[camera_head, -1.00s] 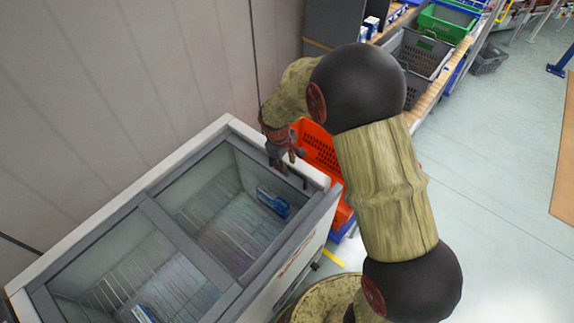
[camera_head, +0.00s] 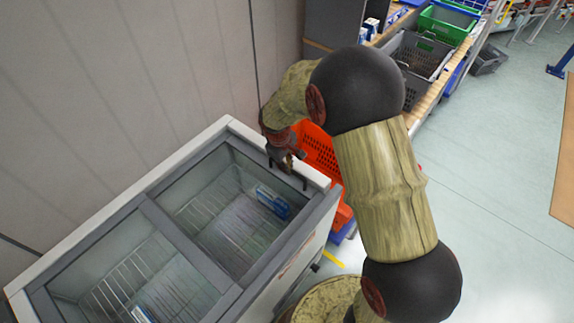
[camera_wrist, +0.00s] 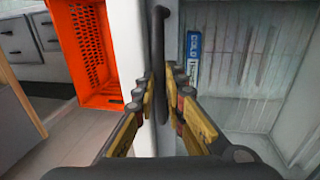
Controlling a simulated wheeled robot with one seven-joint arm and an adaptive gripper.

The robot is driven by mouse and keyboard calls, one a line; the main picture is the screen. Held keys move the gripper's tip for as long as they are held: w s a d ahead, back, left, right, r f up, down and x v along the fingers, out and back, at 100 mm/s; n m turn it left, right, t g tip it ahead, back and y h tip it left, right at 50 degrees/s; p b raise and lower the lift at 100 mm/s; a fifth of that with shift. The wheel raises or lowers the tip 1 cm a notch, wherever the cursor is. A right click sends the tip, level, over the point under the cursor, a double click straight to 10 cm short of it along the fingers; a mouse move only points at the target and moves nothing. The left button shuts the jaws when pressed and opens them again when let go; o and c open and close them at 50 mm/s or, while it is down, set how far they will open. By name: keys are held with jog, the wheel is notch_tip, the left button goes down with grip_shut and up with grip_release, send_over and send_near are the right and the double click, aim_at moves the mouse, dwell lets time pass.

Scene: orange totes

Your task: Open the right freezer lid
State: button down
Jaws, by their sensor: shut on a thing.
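The chest freezer (camera_head: 82,235) has two glass lids side by side. The right lid (camera_head: 232,196) lies flat, with a blue package showing through its glass. A dark handle stands at the lid's far right end and shows as a vertical bar (camera_wrist: 160,50) in the wrist view. My gripper (camera_head: 287,160) is at this handle, partly hidden by my own arm in the head view. In the wrist view its fingers (camera_wrist: 161,92) are closed around the handle, one on each side. The left lid (camera_head: 135,270) also lies flat.
An orange crate (camera_head: 320,155) stands just beyond the freezer's right end, and it also shows in the wrist view (camera_wrist: 85,55). A shelf with grey and green crates (camera_head: 445,22) is at the back. A wall runs along the freezer's left.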

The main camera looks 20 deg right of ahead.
dwell(0.6)
jog(key=s+a, duration=0.6)
jog(key=a, duration=0.3)
jog(key=s+a, duration=0.6)
jog(key=a, duration=0.3)
jog(key=s+a, duration=0.6)
jog(key=a, duration=0.3)
jog(key=shift+a, duration=0.1)
jog(key=c, duration=2.1)
grip_release()
jog(key=shift+o, duration=0.6)
jog(key=shift+o, duration=0.7)
jog(key=shift+r, duration=0.15)
notch_tip(320, 180, up, 12)
jog(key=s+a, duration=0.1)
jog(key=a, duration=0.1)
jog(key=shift+s+f, duration=0.2)
jog(key=shift+f, duration=0.05)
